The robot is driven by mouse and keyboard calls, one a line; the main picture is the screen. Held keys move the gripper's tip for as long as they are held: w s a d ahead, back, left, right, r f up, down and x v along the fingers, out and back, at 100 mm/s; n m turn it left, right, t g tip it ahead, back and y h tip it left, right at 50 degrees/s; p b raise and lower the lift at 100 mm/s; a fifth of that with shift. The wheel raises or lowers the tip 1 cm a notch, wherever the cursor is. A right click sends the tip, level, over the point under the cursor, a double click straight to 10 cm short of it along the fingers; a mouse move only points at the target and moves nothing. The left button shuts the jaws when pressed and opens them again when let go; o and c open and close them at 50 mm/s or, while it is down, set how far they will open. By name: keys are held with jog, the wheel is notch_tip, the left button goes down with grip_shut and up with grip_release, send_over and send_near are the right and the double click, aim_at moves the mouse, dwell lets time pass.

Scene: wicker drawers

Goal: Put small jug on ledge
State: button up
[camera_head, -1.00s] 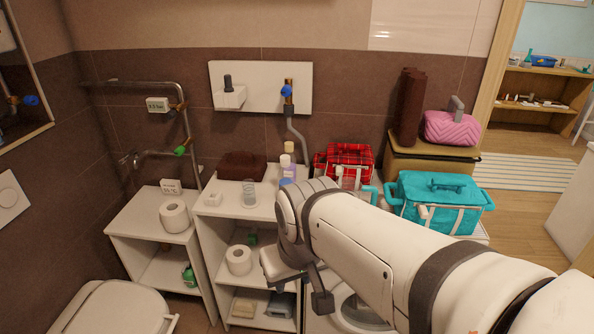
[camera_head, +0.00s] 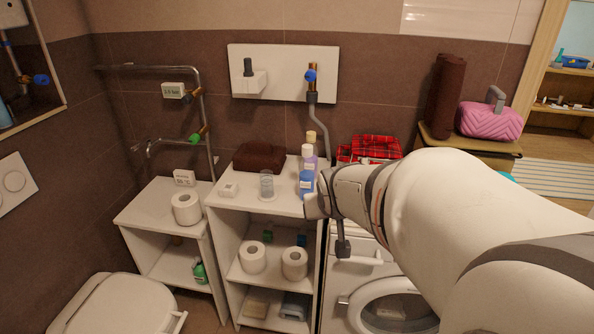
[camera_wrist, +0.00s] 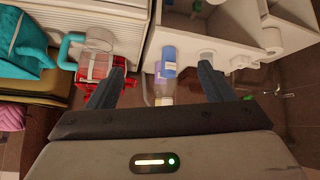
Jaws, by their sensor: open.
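A clear jug with a teal handle (camera_wrist: 98,45) stands at the upper left of the wrist view, beyond my left finger and in front of red plaid cloth. It looks like the small jug; my arm hides it in the head view. My gripper (camera_wrist: 160,72) is open and empty, with both fingers spread. A blue bottle (camera_wrist: 166,68) shows between the fingers, apart from them. A white wall panel (camera_head: 283,90) with a small box-like ledge (camera_head: 249,84) is on the back wall; a dark fitting stands on that ledge. I cannot tell whether this is the task's ledge.
The white shelf unit (camera_head: 225,210) holds a brown towel (camera_head: 259,157), a clear glass (camera_head: 266,187) and several bottles on top. Toilet rolls (camera_head: 253,257) are on its middle shelf. A washing machine (camera_head: 390,303) stands right of it. Pipes run along the wall.

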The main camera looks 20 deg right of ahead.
jog(key=o, duration=0.5)
jog(key=w+d+f+t+b, duration=0.1)
jog(key=w+d+f+b, duration=0.1)
jog(key=d, duration=0.2)
jog(key=w+d+f+t+h+b, duration=0.1)
jog(key=w+d+f+b, duration=0.1)
jog(key=w+d+f, duration=0.1)
jog(key=w+d+f+t+b, duration=0.2)
jog(key=d, duration=0.3)
jog(key=shift+w+d+f+m+h+b, duration=0.2)
jog(key=shift+w+f+m+h+b, duration=0.1)
jog(key=shift+f+m+h+b, duration=0.1)
jog(key=shift+c, duration=0.2)
jog(key=shift+o, duration=0.3)
jog(key=d+f+t+b, duration=0.1)
jog(key=d, duration=0.1)
jog(key=w+d+f+t+b, duration=0.1)
jog(key=d+f+t+b, duration=0.1)
jog(key=d, duration=0.1)
jog(key=shift+w+d+b, duration=0.2)
jog(key=shift+d+b, duration=0.1)
jog(key=shift+b, duration=0.05)
jog(key=d+f+t+b, duration=0.2)
jog(key=d, duration=0.1)
jog(key=d+b, duration=0.1)
jog(key=shift+s+d+f+t+y, duration=0.15)
jog(key=shift+s+f+t+y, duration=0.2)
jog(key=shift+f+t+y, duration=0.05)
jog(key=shift+x, duration=3.8)
